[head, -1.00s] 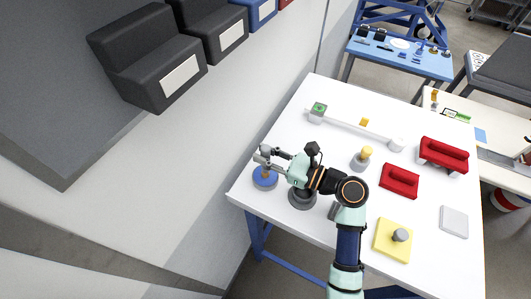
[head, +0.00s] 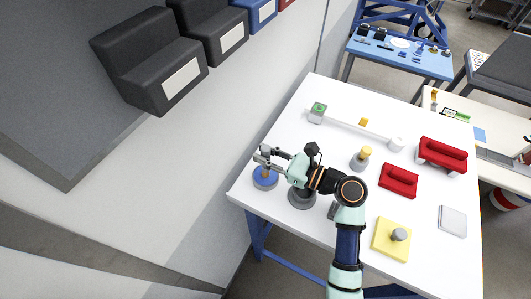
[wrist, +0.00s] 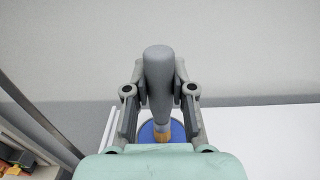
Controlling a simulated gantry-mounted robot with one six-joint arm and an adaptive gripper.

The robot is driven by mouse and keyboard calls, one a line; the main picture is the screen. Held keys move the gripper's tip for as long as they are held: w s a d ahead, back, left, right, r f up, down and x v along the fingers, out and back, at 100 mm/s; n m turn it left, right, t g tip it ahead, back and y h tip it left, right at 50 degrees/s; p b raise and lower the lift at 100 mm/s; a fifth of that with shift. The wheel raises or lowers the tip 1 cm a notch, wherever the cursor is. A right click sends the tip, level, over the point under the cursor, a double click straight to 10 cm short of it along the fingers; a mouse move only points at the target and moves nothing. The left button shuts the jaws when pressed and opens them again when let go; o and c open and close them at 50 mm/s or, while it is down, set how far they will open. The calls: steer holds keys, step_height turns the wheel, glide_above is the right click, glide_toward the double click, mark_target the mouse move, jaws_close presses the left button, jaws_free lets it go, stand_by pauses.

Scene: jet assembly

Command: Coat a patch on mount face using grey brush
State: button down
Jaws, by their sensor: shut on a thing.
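My gripper (head: 268,158) is shut on the grey brush, whose thick grey handle (wrist: 159,75) stands between the two fingers in the wrist view. The brush points down, and its orange-brown bristles (wrist: 162,130) are over the round blue dish (wrist: 177,132). In the head view the blue dish (head: 264,183) sits at the table's left edge under my gripper. I cannot tell whether the bristles touch the dish. Which part is the mount face is not clear; a white bar (head: 350,124) with a green-topped end block (head: 317,108) lies at the back.
A grey holder with a yellow top (head: 361,160), two red pieces (head: 399,180) (head: 443,153), a yellow block with a grey knob (head: 391,245) and a grey plate (head: 453,222) stand on the white table. A wall with dark bins (head: 150,60) is to the left.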

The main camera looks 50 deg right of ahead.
steer(key=shift+f, duration=0.2)
step_height(320, 180, up, 8)
steer(key=p, duration=0.9)
steer(key=shift+f, duration=0.25)
steer(key=shift+f, duration=0.1)
stand_by(0.3)
